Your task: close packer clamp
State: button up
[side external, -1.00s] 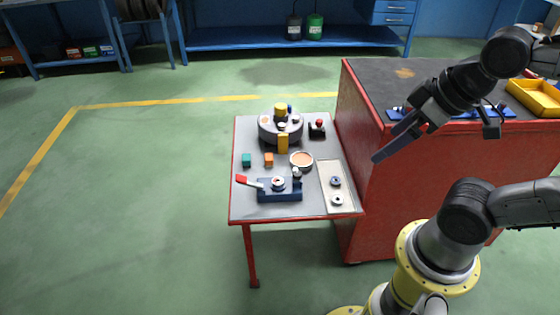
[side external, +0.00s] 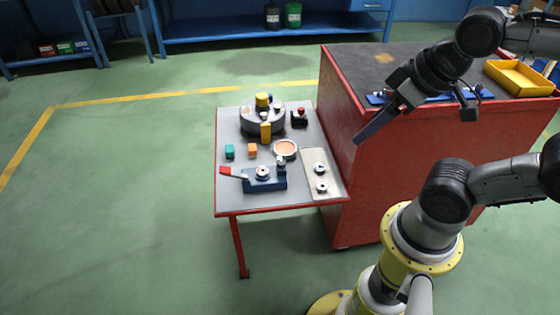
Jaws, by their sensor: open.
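The packer clamp has a dark blue base (side external: 265,180) at the front of the small grey-topped table. Its red-tipped lever (side external: 232,172) sticks out to the left, lying nearly flat. A light ring-shaped part (side external: 262,172) sits on the base, and a grey knob-like piece (side external: 281,163) stands at its back right corner. My gripper (side external: 372,124) is up and to the right of the clamp, in front of the red cabinet in the picture. It points down and left, holds nothing visible, and touches nothing. It is open, though its fingers overlap in this view.
A round grey turntable (side external: 262,117) with a yellow part stands behind the clamp. A teal block (side external: 229,152), an orange block (side external: 252,150), a round bowl (side external: 286,149) and a pale tray (side external: 318,166) are nearby. The red cabinet (side external: 345,180) borders the table's right side.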

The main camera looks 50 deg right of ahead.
jog(key=shift+w+r, duration=0.25)
jog(key=shift+c, duration=0.6)
jog(key=w+r+m+t, duration=0.1)
jog(key=w+r+m, duration=0.1)
jog(key=w+r, duration=0.2)
jog(key=m+g, duration=0.7)
send_over(281, 162)
notch_tip(281, 162, down, 32)
notch_tip(281, 162, down, 12)
jog(key=shift+d+f, duration=0.1)
jog(key=shift+f, duration=0.05)
